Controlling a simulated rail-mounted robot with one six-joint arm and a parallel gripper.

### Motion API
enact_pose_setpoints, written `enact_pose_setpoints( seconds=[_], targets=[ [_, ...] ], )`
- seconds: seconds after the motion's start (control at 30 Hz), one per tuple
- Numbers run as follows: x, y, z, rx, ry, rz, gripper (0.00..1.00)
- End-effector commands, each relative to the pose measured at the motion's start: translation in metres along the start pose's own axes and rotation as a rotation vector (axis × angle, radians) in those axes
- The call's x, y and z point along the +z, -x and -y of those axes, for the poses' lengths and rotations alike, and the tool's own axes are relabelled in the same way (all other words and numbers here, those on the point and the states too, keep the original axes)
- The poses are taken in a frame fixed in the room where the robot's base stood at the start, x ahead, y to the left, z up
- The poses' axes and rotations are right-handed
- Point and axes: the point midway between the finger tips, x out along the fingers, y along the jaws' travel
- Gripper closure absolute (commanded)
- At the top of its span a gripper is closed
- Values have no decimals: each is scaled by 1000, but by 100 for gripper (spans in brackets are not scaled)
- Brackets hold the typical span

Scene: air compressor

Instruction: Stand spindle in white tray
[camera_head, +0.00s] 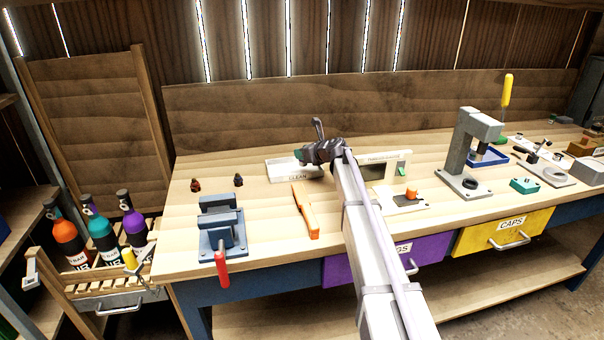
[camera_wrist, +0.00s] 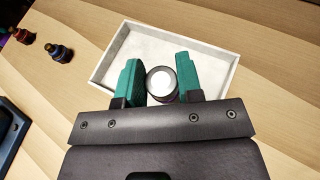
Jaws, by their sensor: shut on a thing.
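The white tray (camera_head: 281,169) stands on the bench, with the word CLEAN on its front. My gripper (camera_head: 312,156) is over the tray's right part in the head view. In the wrist view its green fingers (camera_wrist: 159,76) are shut on the spindle (camera_wrist: 163,85), which shows end-on as a dark round body with a pale top. The tray (camera_wrist: 215,45) lies beneath it in the wrist view, and its visible floor is bare. The spindle's lower end is hidden, so I cannot tell whether it touches the tray floor.
Two small dark fittings (camera_head: 238,180) sit left of the tray. A blue-grey vise (camera_head: 222,228) with a red handle and an orange tool (camera_head: 305,209) are in front. A white-framed stand (camera_head: 404,163) is close on the right. A grey press (camera_head: 467,150) stands further right.

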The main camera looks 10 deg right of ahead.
Motion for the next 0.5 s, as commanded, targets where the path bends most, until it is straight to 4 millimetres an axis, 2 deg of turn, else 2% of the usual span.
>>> enact_pose_setpoints(
  seconds=[0.07,0.27,0.5],
  targets=[
    [-1,0,0,0,0,0,100],
    [-36,-15,0,0,0,0,100],
    [-32,-13,0,0,0,0,100]
  ],
)
